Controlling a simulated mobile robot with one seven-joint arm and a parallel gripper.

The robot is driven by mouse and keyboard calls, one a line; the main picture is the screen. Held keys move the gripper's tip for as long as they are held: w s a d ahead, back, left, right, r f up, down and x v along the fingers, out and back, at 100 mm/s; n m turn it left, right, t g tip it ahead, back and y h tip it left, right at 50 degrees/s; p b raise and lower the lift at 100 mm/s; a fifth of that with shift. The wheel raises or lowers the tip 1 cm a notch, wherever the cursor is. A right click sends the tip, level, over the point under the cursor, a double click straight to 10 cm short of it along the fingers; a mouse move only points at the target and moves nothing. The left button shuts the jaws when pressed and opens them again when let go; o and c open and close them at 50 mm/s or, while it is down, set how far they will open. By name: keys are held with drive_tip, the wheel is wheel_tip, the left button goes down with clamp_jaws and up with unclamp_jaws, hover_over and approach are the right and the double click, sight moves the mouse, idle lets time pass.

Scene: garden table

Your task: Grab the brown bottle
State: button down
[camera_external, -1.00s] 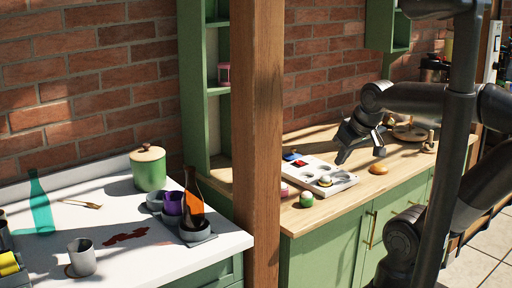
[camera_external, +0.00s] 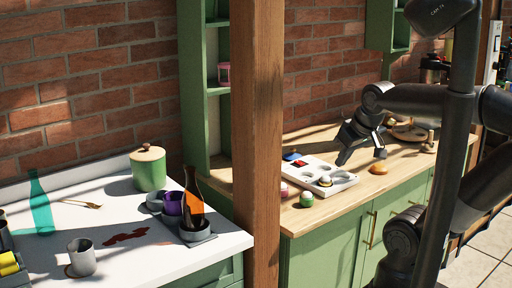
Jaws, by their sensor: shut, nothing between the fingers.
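The brown bottle (camera_external: 194,203) stands upright in a grey cup-like holder (camera_external: 197,234) near the right end of the white counter, left of the wooden post. My gripper (camera_external: 359,160) is on the other side of the post, above the wooden counter beside the white muffin-style tray. It is shut and empty, pointing down, well apart from the bottle.
A wooden post (camera_external: 258,140) stands between my arm and the bottle. A purple cup (camera_external: 173,203), a green lidded jar (camera_external: 148,170), a teal bottle (camera_external: 41,205) and a grey mug (camera_external: 81,257) stand on the white counter (camera_external: 165,262). A white tray (camera_external: 345,182) lies below my gripper.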

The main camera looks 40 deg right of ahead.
drive_tip(key=c, duration=1.1)
unclamp_jaws()
drive_tip(key=n+y, duration=0.1)
drive_tip(key=n, duration=0.1)
approach(188, 181)
drive_tip(key=shift+t, duration=0.4)
drive_tip(key=x, duration=0.5)
drive_tip(key=shift+w+d+f, duration=0.2)
drive_tip(key=shift+w, duration=0.05)
drive_tip(key=shift+d+x, duration=0.15)
drive_tip(key=shift+x, duration=1.35)
drive_tip(key=shift+d+x, duration=0.2)
drive_tip(key=shift+x, duration=1.25)
